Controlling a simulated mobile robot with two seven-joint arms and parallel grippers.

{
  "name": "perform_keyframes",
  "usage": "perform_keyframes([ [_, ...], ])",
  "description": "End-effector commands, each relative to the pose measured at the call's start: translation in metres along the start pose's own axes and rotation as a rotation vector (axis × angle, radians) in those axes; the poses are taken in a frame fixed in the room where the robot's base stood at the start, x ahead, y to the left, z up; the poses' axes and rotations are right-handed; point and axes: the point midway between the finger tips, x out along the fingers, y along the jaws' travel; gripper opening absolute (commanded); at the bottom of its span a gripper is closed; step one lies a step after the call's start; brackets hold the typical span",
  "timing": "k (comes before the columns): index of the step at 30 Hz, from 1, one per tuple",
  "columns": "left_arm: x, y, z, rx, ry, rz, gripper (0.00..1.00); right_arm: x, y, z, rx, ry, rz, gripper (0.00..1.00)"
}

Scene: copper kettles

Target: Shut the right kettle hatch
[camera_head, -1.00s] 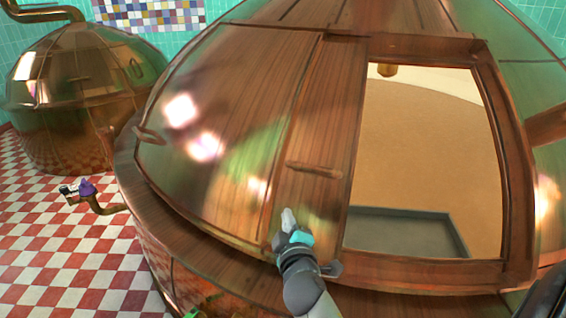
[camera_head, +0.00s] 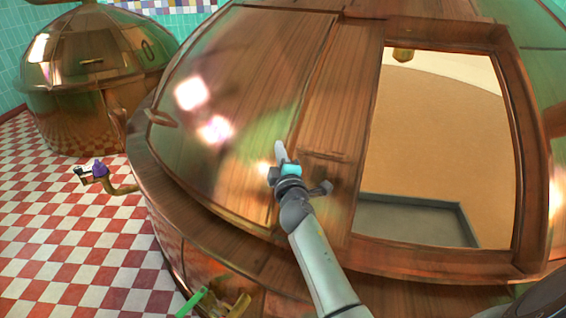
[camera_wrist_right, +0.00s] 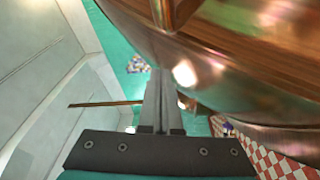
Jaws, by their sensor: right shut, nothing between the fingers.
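The large copper kettle (camera_head: 225,85) fills the head view. Its hatch opening (camera_head: 440,140) stands open, with the tan inside and a grey floor showing. The hatch panel (camera_head: 345,105) is slid to the left of the opening. Its bar handle (camera_head: 330,156) lies just right of my gripper and is partly hidden by it. My right gripper (camera_head: 281,153) is shut and empty, in front of the panel just left of the handle; I cannot tell if it touches. In the wrist view its fingers (camera_wrist_right: 160,100) are together, below a copper bar (camera_wrist_right: 172,10). My left gripper is not in view.
A smaller copper kettle (camera_head: 92,65) stands at the far left on the red and white checkered floor (camera_head: 60,240). A pipe with a purple knob (camera_head: 100,169) sticks out on the left. The kettle's wooden rim (camera_head: 200,222) runs below the panel.

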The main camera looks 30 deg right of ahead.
Motion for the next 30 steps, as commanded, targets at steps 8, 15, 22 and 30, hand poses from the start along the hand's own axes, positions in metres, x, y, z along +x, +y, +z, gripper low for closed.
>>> perform_keyframes([
  [8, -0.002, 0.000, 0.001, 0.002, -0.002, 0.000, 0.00, 0.009, 0.000, 0.024, -0.002, -0.002, -0.002, 0.00],
  [15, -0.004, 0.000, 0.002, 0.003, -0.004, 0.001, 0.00, 0.004, 0.000, 0.038, 0.001, -0.001, 0.000, 0.00],
  [22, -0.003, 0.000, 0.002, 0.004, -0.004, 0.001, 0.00, 0.003, 0.000, 0.038, 0.002, 0.000, 0.000, 0.00],
  [30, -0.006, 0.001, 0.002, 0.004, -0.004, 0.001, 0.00, -0.001, -0.001, 0.058, -0.002, 0.007, -0.008, 0.00],
])
